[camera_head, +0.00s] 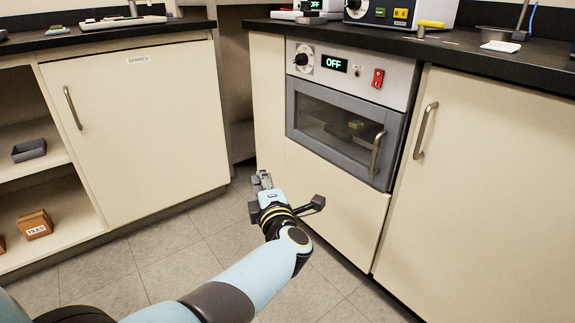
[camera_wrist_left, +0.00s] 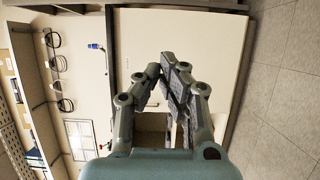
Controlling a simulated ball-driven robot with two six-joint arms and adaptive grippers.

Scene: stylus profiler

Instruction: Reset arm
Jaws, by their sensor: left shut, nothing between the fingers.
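My left arm reaches in from the bottom left of the head view. Its gripper (camera_head: 262,180) is low over the floor, in front of the cabinet corner and below the built-in oven. The gripper is shut and empty. In the left wrist view the two fingers (camera_wrist_left: 164,72) come together at their tips with nothing between them. My right arm is not in view.
A built-in oven (camera_head: 342,127) with an OFF display (camera_head: 333,64) is closed. A cream cabinet door (camera_head: 135,128) stands left, beside open shelves with a box labelled TILES (camera_head: 35,225). Black counters (camera_head: 470,50) carry instruments. The tiled floor (camera_head: 125,268) is clear.

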